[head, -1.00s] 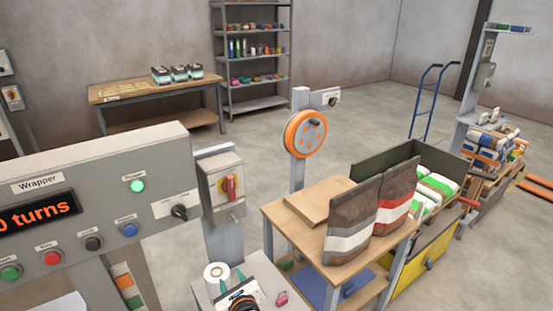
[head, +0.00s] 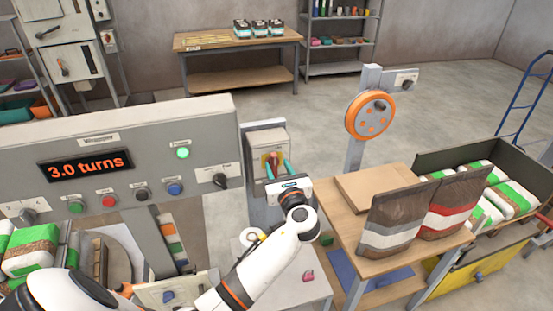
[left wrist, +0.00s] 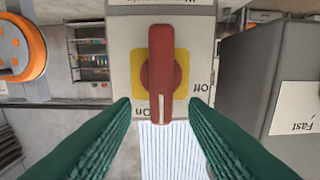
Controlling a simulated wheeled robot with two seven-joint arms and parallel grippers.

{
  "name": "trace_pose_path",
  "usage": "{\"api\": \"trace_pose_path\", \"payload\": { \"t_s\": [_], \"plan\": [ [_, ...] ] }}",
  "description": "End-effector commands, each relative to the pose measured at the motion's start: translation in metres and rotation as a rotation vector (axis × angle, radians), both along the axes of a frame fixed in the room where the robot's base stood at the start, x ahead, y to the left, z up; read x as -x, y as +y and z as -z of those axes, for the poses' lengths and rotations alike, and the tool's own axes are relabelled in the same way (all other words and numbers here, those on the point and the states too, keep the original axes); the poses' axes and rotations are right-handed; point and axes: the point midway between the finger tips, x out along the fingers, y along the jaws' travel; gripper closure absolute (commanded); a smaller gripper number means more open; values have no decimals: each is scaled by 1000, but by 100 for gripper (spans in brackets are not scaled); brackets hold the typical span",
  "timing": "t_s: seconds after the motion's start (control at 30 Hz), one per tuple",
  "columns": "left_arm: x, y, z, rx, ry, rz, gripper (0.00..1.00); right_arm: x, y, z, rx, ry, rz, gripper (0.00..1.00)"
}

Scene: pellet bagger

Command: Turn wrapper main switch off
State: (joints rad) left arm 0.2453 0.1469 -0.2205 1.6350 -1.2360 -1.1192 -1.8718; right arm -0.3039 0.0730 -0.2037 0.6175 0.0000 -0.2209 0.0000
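The wrapper main switch is a red rotary handle on a yellow plate, on a grey box (head: 265,143) right of the wrapper panel (head: 120,150). In the left wrist view, which is upside down, the red handle (left wrist: 161,70) stands vertical, its white mark at the lower end by the "On" label; "Off" is to the right. My left gripper (head: 279,172) is in front of the box and partly hides the handle in the head view. Its green fingers (left wrist: 160,104) are open, one each side of the handle's lower end, with visible gaps. My right gripper is out of view.
The wrapper display (head: 86,165) reads 3.0 turns and a green lamp (head: 183,153) is lit. A black knob (head: 220,180) is close left of the switch box. An orange wheel (head: 369,115) on a post and a wooden table (head: 345,228) with brown bags stand to the right.

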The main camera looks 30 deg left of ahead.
Motion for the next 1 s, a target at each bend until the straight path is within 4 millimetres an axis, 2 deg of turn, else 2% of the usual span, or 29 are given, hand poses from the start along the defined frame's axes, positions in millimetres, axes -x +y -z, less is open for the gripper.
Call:
{"api": "trace_pose_path", "payload": {
  "t_s": [0.2,0.53,0.8,1.0],
  "plan": [
    [-15,17,-1,-1,0,0,60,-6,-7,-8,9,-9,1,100],
    [-17,20,1,0,0,0,60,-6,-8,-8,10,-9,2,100],
    [-17,20,1,1,1,1,100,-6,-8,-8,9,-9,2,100],
    [-16,20,3,3,3,0,100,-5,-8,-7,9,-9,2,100]
  ]
}}
